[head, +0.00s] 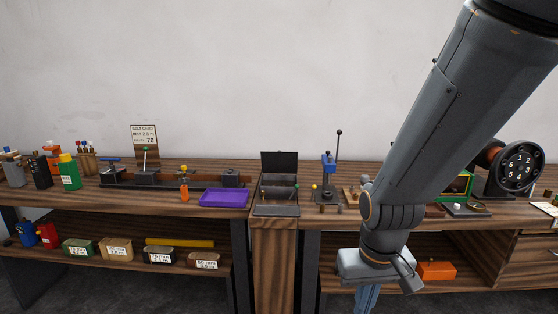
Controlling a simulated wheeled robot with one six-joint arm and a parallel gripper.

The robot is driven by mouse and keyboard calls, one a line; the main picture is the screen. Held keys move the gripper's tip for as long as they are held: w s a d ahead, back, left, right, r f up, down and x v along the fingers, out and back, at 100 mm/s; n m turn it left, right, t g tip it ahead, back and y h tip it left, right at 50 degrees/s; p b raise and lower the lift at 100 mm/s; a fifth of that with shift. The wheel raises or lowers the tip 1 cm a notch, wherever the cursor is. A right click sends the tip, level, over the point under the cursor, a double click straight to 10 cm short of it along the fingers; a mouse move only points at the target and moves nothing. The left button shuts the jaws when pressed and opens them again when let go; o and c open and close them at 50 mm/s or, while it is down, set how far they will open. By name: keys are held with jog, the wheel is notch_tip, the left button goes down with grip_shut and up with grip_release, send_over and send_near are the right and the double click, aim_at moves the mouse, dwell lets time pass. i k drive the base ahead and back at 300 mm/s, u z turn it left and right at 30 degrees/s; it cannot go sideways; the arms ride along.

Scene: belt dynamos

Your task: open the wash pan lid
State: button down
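A dark metal box with a raised lid, which looks like the wash pan (277,210), stands in the middle between the two benches. Its dark lid (279,162) stands upright at the back, and the inside shows from above. My gripper (366,299) hangs down at the bottom of the view, in front of the right bench and to the right of the pan. It is well apart from the pan. Its fingers are cut off by the lower edge, so I cannot tell whether they are open or shut.
A purple tray (224,198) lies left of the pan. A blue press with a tall lever (328,167) stands close on its right. A round dial (520,162) is at the far right. Several labelled bins (117,249) and an orange box (436,270) sit on lower shelves.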

aim_at(279, 162)
jog(key=z, duration=0.75)
jog(key=i, duration=1.1)
jog(key=u, duration=0.1)
